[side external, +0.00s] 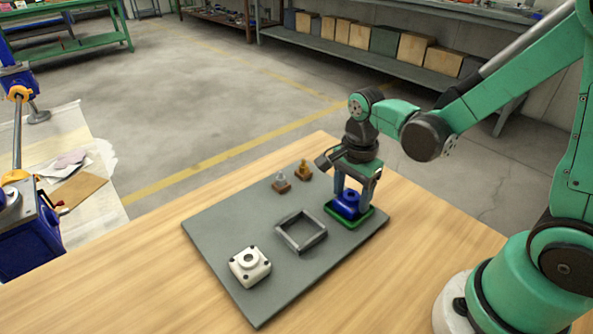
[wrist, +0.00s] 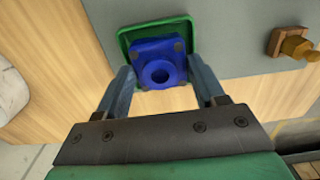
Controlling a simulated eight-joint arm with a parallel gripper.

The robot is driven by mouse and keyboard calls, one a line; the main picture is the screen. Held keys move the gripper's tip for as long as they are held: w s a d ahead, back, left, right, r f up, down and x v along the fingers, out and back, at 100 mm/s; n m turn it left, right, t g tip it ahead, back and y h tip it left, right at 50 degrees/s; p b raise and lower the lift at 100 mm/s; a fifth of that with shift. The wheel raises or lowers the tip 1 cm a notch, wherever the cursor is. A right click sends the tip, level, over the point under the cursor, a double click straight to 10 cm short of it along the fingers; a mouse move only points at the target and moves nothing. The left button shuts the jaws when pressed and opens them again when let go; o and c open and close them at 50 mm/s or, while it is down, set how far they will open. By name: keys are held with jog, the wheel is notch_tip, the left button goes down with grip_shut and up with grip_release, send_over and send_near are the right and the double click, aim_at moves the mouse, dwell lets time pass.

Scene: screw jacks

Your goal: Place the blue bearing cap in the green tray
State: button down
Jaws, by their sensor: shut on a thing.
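The blue bearing cap (side external: 347,203) is at the green tray (side external: 368,215) on the right corner of the grey mat. My gripper (side external: 352,196) points down over the tray and is shut on the cap, with one finger on each side. In the wrist view the cap (wrist: 160,66) shows its round bore and square flange between the fingers (wrist: 162,82). The green tray (wrist: 128,40) lies around and behind it there. I cannot tell whether the cap touches the tray floor.
A grey square frame (side external: 301,231) lies on the grey mat (side external: 225,235) left of the tray. A white bearing cap (side external: 250,266) sits at the front left.

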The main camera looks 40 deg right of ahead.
aim_at(349, 208)
jog(key=shift+c, duration=0.5)
grip_release()
jog(key=shift+f, duration=0.1)
notch_tip(349, 208, up, 10)
jog(key=s+a+n+t, duration=0.1)
jog(key=n+t, duration=0.6)
jog(key=n, duration=1.1)
jog(key=shift+s+a+r, duration=0.15)
jog(key=shift+a+r, duration=0.1)
jog(key=shift+a, duration=0.25)
